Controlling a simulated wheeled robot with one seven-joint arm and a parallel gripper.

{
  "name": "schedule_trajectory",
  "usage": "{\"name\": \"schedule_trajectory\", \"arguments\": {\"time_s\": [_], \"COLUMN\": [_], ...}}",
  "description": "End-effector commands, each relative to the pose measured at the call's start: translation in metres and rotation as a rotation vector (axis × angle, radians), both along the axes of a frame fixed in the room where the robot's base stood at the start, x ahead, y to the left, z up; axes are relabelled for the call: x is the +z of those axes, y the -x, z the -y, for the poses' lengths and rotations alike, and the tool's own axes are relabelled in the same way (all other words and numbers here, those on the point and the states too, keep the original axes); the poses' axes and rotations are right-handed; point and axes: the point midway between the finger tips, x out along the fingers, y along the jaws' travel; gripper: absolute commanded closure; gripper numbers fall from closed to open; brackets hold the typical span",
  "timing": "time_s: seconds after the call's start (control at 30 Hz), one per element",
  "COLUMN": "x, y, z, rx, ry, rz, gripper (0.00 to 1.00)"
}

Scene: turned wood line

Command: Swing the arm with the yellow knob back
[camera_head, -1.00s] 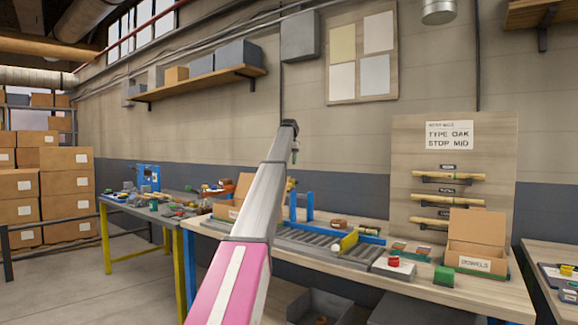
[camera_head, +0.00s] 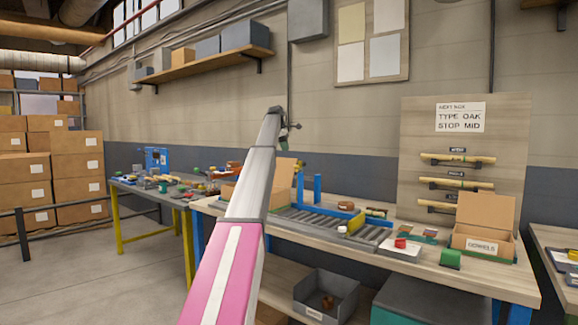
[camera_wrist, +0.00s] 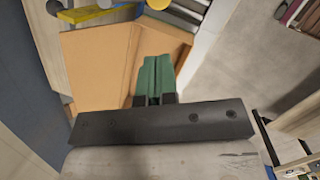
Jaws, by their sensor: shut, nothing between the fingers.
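In the head view a blue bar (camera_head: 345,216) lies across the roller conveyor (camera_head: 297,222), and a yellow piece (camera_head: 353,224) with a pale end sits against it. I cannot tell whether this is the yellow knob. The wrist view shows a yellow bar (camera_wrist: 102,16) and a small round yellow thing (camera_wrist: 158,3), cut off at the top edge. My gripper (camera_head: 291,127) hangs at the end of my raised arm, left of the blue posts and apart from the bar. In the wrist view its green fingers (camera_wrist: 155,78) are shut and empty above an open cardboard box (camera_wrist: 98,62).
A "DOWELS" box (camera_head: 484,243), a red-topped button (camera_head: 401,243) and a green block (camera_head: 451,259) stand on the bench's right. Upright blue posts (camera_head: 317,190) rise behind the conveyor. A dowel board (camera_head: 460,150) stands behind. A grey bin (camera_head: 326,297) sits below.

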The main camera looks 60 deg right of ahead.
Motion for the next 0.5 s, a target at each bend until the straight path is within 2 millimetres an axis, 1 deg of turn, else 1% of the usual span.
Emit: {"name": "schedule_trajectory", "arguments": {"time_s": [0.1,0.27,0.5], "x": [-0.003,-0.006,-0.009], "y": [-0.009,-0.020,-0.036], "z": [-0.008,-0.017,-0.030], "rx": [-0.230,-0.545,-0.999], "ry": [0.086,0.212,0.414], "rz": [0.029,0.088,0.220], "gripper": [1.00,1.00,1.00]}}
